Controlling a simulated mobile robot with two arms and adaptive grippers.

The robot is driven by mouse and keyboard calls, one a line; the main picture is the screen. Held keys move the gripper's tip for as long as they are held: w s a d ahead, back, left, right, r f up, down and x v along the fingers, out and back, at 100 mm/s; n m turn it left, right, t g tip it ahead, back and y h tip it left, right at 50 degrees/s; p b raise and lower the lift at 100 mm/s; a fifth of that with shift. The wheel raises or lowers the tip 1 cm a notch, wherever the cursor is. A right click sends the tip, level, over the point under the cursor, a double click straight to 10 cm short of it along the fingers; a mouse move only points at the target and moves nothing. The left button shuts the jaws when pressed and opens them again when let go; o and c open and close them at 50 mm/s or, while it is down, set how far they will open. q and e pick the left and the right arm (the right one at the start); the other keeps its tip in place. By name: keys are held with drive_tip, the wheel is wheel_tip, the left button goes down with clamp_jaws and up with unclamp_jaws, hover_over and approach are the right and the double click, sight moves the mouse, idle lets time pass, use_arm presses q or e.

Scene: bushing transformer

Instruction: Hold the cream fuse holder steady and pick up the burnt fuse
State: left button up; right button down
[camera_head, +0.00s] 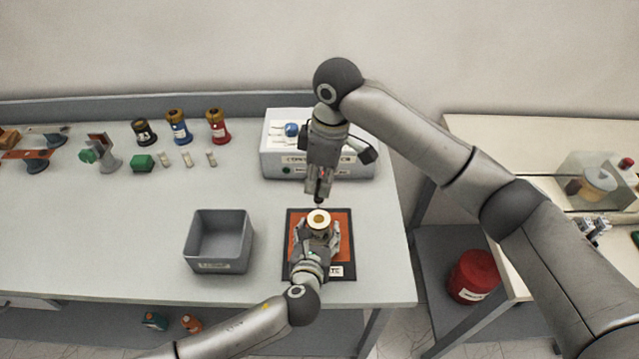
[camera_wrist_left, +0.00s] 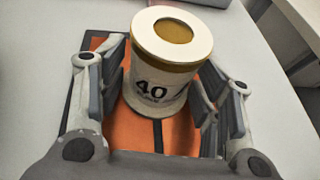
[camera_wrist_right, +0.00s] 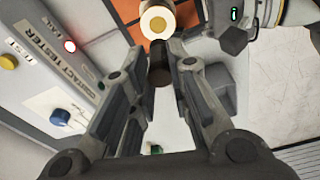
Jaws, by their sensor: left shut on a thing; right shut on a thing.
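The cream fuse holder (camera_head: 319,218) stands upright over the orange mat, its top ring facing up. In the left wrist view the holder (camera_wrist_left: 158,75) shows the number 40 and a brown-gold opening. My left gripper (camera_head: 318,236) is shut around its body from the front. My right gripper (camera_head: 319,196) points down just behind and above the holder. In the right wrist view a dark burnt fuse (camera_wrist_right: 160,66) is held between its fingertips, apart from or at the edge of the holder's top; the exact gap is hard to tell.
A grey bin (camera_head: 218,243) stands left of the orange mat (camera_head: 297,222). The contact tester (camera_head: 280,165) is behind, close to my right gripper. Several coloured holders and small fuses (camera_head: 187,160) stand at the back left. The left front of the table is clear.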

use_arm(q)
drive_tip(key=o, duration=1.3)
drive_tip(key=shift+c, duration=0.2)
drive_tip(key=shift+s, duration=0.1)
